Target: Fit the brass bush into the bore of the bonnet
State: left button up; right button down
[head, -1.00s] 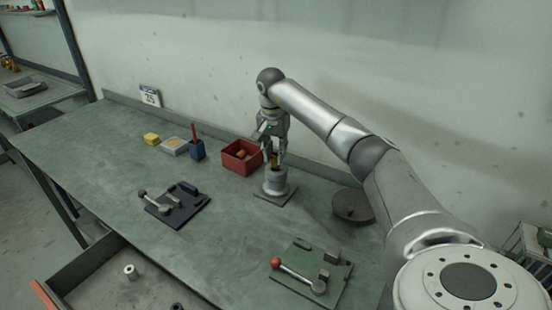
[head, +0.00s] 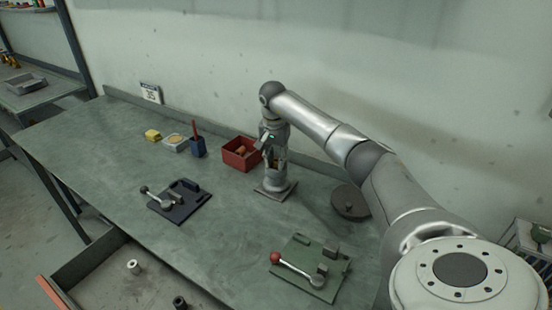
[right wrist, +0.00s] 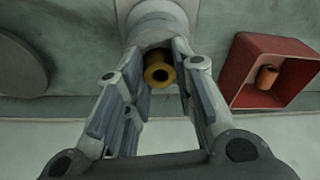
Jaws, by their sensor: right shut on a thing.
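The brass bush (right wrist: 160,73) shows in the right wrist view as a yellow ring with a dark hole, between my right gripper's fingers. My right gripper (head: 276,171) is shut on it and points down at the bonnet. The grey bonnet (head: 278,185) stands upright on a square plate on the bench, and also shows beyond the fingers in the right wrist view (right wrist: 156,12). The bush's far end meets the bonnet's top; the fingers and bush hide the bore, so I cannot tell how deep it sits. My left gripper is not in view.
A red bin (head: 229,160) with an orange-brown piece stands left of the bonnet, a dark round disc (head: 350,202) to the right. A dark blue fixture (head: 185,207) and a green fixture (head: 302,270) lie in front. An open drawer (head: 100,275) is at the front left.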

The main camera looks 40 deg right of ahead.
jog(key=c, duration=1.3)
grip_release()
jog(key=shift+s+a+f, duration=0.15)
jog(key=shift+s+f, duration=0.1)
jog(key=shift+f, duration=0.35)
jog(key=shift+c, duration=0.2)
jog(key=shift+o, duration=0.7)
jog(key=shift+w+f, duration=0.1)
jog(key=shift+f, duration=0.05)
jog(key=shift+r, duration=0.45)
notch_tip(320, 180, up, 13)
jog(key=b, duration=0.2)
jog(key=shift+a, duration=0.45)
jog(key=shift+f, duration=0.15)
